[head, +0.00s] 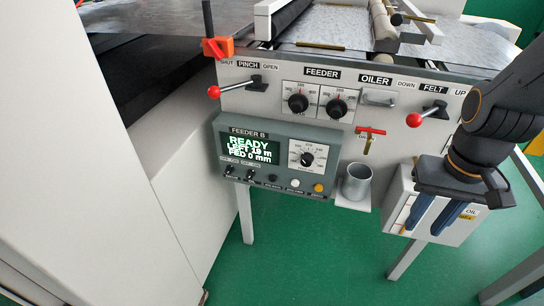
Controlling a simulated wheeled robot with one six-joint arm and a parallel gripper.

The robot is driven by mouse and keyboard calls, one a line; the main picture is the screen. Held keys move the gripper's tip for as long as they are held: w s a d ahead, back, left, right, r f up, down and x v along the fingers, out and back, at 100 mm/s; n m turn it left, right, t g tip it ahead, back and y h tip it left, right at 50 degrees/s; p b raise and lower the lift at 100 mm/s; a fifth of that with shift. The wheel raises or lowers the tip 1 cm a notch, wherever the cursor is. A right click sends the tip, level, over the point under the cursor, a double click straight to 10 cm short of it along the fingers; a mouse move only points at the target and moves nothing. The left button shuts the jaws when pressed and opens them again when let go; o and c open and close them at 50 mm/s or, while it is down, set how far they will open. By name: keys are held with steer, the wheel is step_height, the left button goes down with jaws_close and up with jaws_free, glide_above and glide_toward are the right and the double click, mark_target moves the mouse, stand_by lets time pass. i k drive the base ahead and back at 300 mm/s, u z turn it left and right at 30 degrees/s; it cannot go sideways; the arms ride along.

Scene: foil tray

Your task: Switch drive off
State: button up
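The grey FEEDER B control box (272,155) hangs on the front of the machine, and its screen (250,148) reads READY with more lines below. Two small toggle switches sit under the screen, a left toggle (228,172) and a right toggle (249,176). Their labels are too small to read surely, so I cannot tell which is the drive switch or how each is set. My gripper (424,228) is at the right, well away from the control box, pointing down. Its two blue fingers are apart with nothing between them.
A dial (307,158) and several buttons share the box. Above are red-knobbed PINCH (214,92) and FELT (414,119) levers and FEEDER knobs (298,103).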

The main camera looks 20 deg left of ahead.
mark_target(229, 169)
steer(key=u, duration=1.45)
